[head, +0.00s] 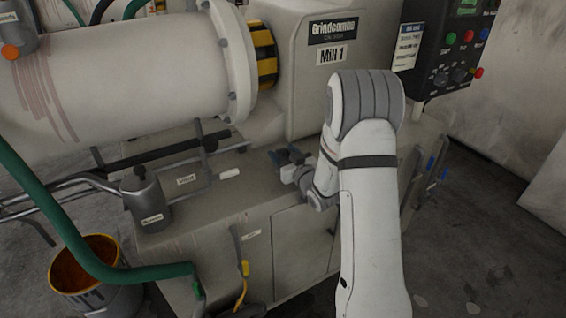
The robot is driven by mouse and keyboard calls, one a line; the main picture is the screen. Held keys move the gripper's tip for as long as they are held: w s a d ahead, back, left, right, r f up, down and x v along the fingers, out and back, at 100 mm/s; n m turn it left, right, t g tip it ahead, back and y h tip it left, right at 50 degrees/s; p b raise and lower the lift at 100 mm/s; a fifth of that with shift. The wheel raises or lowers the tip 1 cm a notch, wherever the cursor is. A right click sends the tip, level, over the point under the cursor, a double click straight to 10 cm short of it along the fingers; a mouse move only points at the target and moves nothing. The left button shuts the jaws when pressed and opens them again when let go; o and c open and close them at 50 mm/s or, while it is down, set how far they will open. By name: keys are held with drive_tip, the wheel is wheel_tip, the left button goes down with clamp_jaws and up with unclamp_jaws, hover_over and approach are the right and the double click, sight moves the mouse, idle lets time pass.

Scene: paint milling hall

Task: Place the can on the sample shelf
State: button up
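A grey metal cylinder with a narrower top and a small pale label (150,204) stands upright at the left front of the mill's flat ledge (225,197). It may be the can, but its label is too small to read. I cannot identify the sample shelf for certain; a small label plate (187,181) sits on the ledge to the cylinder's right. My gripper (285,157) is over the right part of the ledge, well right of the cylinder. Its two dark fingers look apart, with nothing visible between them. My arm hides part of the mill's front.
The big white mill drum (120,75) overhangs the ledge. A black control panel (455,45) is upper right. Blue-handled parts (437,165) are at the mill's right side. Floor at right is clear.

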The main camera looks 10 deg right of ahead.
drive_tip(key=c, duration=0.5)
